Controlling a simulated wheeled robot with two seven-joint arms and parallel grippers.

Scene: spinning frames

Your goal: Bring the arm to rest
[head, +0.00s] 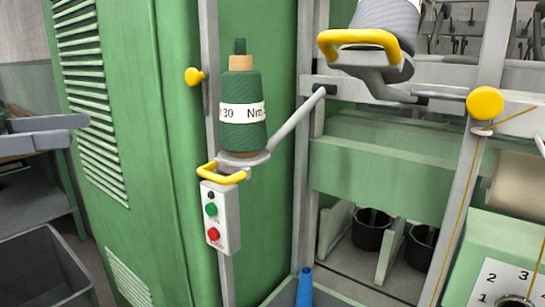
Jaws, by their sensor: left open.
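My left gripper (79,130) reaches in at the left edge of the head view, with its two grey fingers apart. Nothing shows between the fingers, and it touches nothing that I can see. The rest of my left arm is outside the picture. My right gripper and arm do not show.
A green machine cabinet (150,150) stands right of the gripper. Beyond it, a green yarn cone (242,120) sits upright on a holder with a yellow handle (220,172), above a button box (221,219). A dark bin (45,270) and a shelf (38,185) are at lower left.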

